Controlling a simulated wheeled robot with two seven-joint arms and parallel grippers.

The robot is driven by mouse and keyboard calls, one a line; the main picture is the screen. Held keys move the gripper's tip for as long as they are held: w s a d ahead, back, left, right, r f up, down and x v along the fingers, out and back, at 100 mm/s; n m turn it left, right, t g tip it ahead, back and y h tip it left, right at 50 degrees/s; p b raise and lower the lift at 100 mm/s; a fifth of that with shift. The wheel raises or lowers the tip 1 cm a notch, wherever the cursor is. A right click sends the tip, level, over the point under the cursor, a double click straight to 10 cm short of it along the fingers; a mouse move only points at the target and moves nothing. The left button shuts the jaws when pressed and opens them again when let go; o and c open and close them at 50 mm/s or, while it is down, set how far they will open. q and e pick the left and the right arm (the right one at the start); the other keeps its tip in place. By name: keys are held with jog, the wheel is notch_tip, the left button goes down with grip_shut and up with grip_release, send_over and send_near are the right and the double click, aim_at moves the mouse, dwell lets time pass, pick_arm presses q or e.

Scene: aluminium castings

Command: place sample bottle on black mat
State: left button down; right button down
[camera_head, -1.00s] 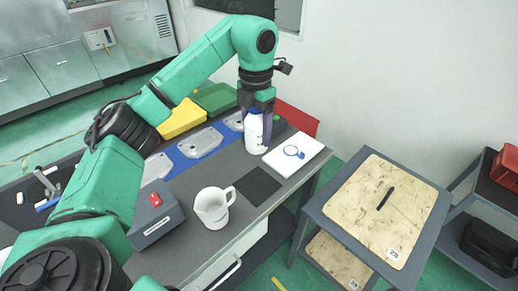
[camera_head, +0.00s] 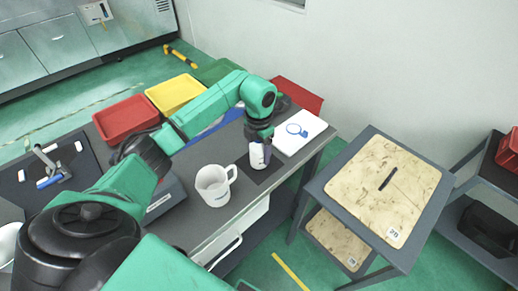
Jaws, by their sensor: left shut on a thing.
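The white sample bottle (camera_head: 257,158) stands upright over the black mat (camera_head: 265,173), on the grey table. My left gripper (camera_head: 260,148) comes down from above and is shut on the bottle. The bottle's upper part is partly hidden by the fingers. The bottle's base appears at the mat, though I cannot tell for certain whether it touches. My right gripper is not in view.
A white mug (camera_head: 214,186) stands close to the left of the mat. Red (camera_head: 127,118) and yellow (camera_head: 175,93) trays stand at the back left. A wooden-topped cart (camera_head: 372,200) is to the right.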

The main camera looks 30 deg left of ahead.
pick_arm(q)
jog(key=shift+w+a+f, duration=0.1)
jog(key=shift+w+f, duration=0.1)
jog(key=shift+f, duration=0.1)
grip_release()
jog(key=shift+s+r, duration=0.1)
jog(key=shift+r, duration=0.15)
jog(key=shift+r+b, duration=0.35)
notch_tip(320, 180, up, 7)
jog(key=shift+r+b, duration=0.2)
jog(key=shift+b, duration=0.8)
notch_tip(320, 180, up, 4)
jog(key=shift+f+p, duration=0.1)
jog(key=shift+p, duration=0.25)
